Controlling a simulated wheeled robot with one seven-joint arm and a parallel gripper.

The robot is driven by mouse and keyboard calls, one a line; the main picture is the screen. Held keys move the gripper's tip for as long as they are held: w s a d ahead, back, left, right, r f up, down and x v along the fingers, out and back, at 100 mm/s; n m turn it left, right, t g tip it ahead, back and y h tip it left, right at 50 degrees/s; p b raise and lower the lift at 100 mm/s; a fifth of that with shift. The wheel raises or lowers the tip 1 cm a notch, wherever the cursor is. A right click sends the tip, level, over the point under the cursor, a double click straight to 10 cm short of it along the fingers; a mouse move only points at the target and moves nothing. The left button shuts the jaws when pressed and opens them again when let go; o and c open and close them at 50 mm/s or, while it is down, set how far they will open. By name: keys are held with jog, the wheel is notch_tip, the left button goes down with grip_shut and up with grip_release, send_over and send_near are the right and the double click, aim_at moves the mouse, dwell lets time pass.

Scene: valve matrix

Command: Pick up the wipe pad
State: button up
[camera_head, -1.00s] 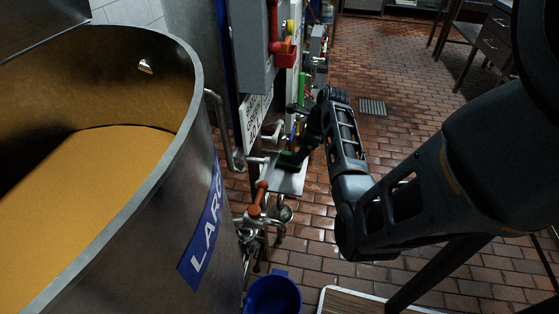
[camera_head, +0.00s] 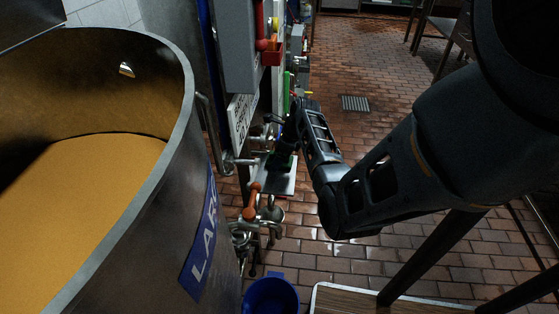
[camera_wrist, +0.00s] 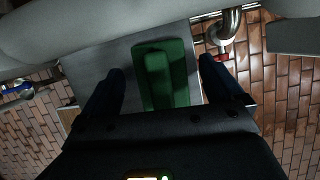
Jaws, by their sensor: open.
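The wipe pad (camera_wrist: 181,76) is green, with a raised grip along its middle, and lies on a grey metal shelf (camera_wrist: 92,62) in the wrist view. My gripper (camera_wrist: 165,82) is open, with one dark finger on each side of the pad and a gap on both sides. The fingers do not touch the pad in this view. How high they are above the shelf I cannot tell. In the head view my gripper (camera_head: 284,152) is over the small shelf (camera_head: 277,181), and it mostly hides the pad.
A large steel vat (camera_head: 178,160) with yellow contents stands at the left. Pipes and an orange-handled valve (camera_head: 252,202) are just in front of the shelf. A grey box (camera_head: 236,45) hangs above. A blue bucket (camera_head: 270,296) is on the floor. Open brick floor lies right.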

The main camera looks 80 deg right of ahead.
jog(key=c, duration=1.1)
jog(key=shift+r, duration=0.1)
jog(key=shift+c, duration=0.2)
jog(key=shift+r, duration=0.5)
jog(key=v, duration=0.3)
jog(key=shift+d+r+p, duration=0.2)
jog(key=shift+r+p, duration=0.1)
jog(key=shift+r, duration=0.15)
jog(key=s+d+r, duration=0.2)
jog(key=s+r, duration=0.4)
jog(key=s, duration=0.4)
jog(key=shift+r, duration=0.15)
jog(key=shift+s, duration=0.15)
